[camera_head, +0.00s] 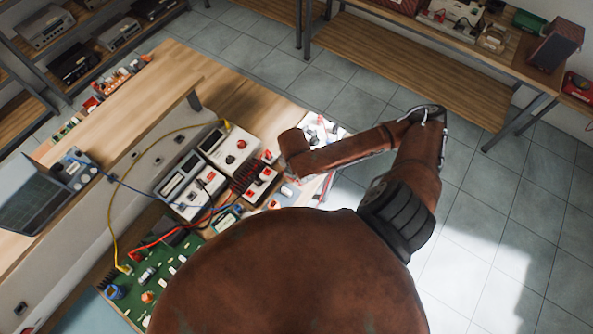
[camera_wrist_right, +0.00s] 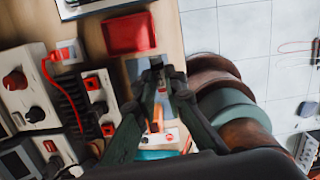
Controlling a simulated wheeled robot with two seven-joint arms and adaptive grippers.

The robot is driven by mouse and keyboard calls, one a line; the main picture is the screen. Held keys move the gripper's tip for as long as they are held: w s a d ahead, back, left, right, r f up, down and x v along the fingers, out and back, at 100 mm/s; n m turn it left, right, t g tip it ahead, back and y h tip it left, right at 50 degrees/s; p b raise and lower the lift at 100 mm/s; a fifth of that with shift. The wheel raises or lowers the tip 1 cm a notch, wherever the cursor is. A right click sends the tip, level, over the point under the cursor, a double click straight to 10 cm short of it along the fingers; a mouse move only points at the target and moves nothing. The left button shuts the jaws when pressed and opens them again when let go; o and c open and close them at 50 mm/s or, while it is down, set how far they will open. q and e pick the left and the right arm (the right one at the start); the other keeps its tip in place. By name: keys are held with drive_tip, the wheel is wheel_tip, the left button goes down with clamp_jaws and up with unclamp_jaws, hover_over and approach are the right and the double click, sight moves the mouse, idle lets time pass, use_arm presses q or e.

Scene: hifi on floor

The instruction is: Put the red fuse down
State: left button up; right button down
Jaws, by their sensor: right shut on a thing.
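My right gripper (camera_wrist_right: 158,80) shows in the right wrist view, its dark fingers close together over the bench. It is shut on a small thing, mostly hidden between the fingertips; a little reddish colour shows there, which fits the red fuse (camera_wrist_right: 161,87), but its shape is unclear. A red tray (camera_wrist_right: 129,33) lies on the wooden bench just above the fingertips in that view, apart from them. In the head view my right arm reaches over the bench's right end, and its gripper is hidden. My left gripper is in neither view.
White instrument boxes (camera_head: 231,147) with cables and a green circuit board (camera_head: 140,280) crowd the bench. Tiled floor (camera_head: 510,200) is open at right.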

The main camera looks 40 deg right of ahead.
drive_tip(key=s+d+r+n+y+p, duration=0.1)
drive_tip(key=s+d+n+p, duration=0.25)
drive_tip(key=s+n, duration=0.6)
drive_tip(key=w+f+n+b, duration=0.1)
drive_tip(key=w+f+b, duration=0.1)
drive_tip(key=w, duration=0.3)
drive_tip(key=w+f+n+b, duration=0.1)
drive_tip(key=w+f+b, duration=0.1)
drive_tip(key=w+f, duration=0.1)
drive_tip(key=w+f+n+b, duration=0.1)
drive_tip(key=w+f+b, duration=0.1)
drive_tip(key=w, duration=0.4)
drive_tip(key=shift+w+d+f+t, duration=0.25)
drive_tip(key=shift+w+f+t, duration=0.15)
drive_tip(key=shift+f, duration=0.2)
drive_tip(key=shift+w+d+f, duration=0.1)
drive_tip(key=shift+w+f, duration=0.25)
drive_tip(key=shift+f, duration=0.15)
drive_tip(key=shift+w+f, duration=0.15)
drive_tip(key=shift+f, duration=0.75)
drive_tip(key=shift+w+f, duration=0.1)
drive_tip(key=shift+f, duration=0.8)
drive_tip(key=shift+f, duration=0.1)
drive_tip(key=c, duration=2.3)
unclamp_jaws()
